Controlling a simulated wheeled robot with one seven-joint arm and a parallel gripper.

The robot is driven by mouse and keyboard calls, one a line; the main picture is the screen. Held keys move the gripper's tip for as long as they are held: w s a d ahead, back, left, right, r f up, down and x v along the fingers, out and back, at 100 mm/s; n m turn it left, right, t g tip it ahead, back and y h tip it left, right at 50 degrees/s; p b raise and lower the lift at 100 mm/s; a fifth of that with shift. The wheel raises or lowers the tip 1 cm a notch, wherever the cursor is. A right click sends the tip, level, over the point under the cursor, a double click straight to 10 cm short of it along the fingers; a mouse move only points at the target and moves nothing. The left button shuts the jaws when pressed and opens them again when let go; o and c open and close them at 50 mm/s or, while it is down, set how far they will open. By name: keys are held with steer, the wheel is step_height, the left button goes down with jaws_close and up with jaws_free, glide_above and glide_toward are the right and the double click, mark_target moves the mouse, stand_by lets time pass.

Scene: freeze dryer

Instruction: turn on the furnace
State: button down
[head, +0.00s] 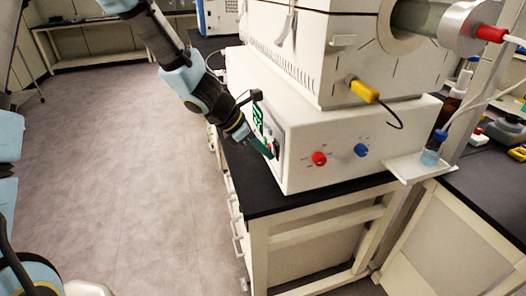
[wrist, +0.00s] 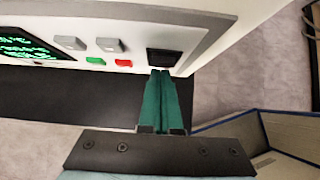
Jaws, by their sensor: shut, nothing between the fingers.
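The furnace (head: 325,60) is a large pale box with a tube at the right, standing on a white control base (head: 330,140). My gripper (head: 270,153) is at the base's front panel, its green fingers shut and empty. In the wrist view, the fingertips (wrist: 161,74) are just below a black rocker switch (wrist: 164,57), very close to it; I cannot tell whether they touch. Left of the switch are a red button (wrist: 123,63), a green button (wrist: 95,61), grey buttons and a display (wrist: 25,45) showing lit green text.
The base stands on a black bench top (head: 270,190) with a pale frame. Red (head: 319,158) and blue (head: 361,150) knobs are on its side. A small shelf (head: 415,168) holds a blue-capped bottle (head: 432,148). The floor at the left is clear.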

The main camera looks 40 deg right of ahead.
steer(key=shift+r+p, duration=0.8)
steer(key=shift+r, duration=0.1)
